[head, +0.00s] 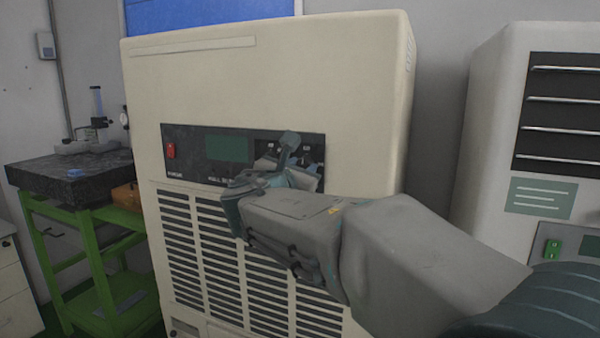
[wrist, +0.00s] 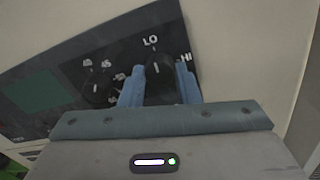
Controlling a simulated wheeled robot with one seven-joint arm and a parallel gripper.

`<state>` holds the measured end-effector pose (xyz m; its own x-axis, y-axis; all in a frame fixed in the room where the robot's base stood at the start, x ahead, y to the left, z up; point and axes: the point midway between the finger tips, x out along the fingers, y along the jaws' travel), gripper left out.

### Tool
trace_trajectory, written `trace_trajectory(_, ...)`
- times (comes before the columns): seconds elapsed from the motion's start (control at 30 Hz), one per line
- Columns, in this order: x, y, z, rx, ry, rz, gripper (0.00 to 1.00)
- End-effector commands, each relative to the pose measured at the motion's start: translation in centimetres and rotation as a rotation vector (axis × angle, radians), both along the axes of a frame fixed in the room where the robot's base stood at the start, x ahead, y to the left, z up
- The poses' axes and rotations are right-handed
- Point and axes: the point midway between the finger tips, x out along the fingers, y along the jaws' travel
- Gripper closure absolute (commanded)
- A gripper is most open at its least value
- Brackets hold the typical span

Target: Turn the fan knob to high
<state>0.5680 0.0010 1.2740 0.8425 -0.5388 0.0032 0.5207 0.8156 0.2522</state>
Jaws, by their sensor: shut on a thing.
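The fan knob (wrist: 158,68) is a dark round knob on the dark control panel (wrist: 45,85), with LO printed above it and HI to its upper right in the wrist view. A small light mark on its face points roughly up, towards LO. My gripper (wrist: 160,82) is shut on this knob, with one blue-grey finger on each side. In the head view, my gripper (head: 288,152) reaches the right part of the panel (head: 200,152) and hides the knob there.
A second dark knob (wrist: 97,90) sits left of the held one. The beige cabinet (head: 270,85) has a red switch (head: 170,151) and vents below the panel. A green stand (head: 90,240) is at left, another cabinet (head: 490,130) at right.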

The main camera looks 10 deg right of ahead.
Motion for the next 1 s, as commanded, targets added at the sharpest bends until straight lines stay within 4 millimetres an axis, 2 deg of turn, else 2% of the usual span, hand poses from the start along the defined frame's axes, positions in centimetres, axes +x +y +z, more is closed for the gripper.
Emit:
trace_trajectory(0.27, -0.01, 0.02, -0.76, 0.158, -0.117, 0.001, 0.93)
trace_trajectory(1.0, 0.04, 0.03, -0.78, 0.726, -0.530, 0.000, 0.93)
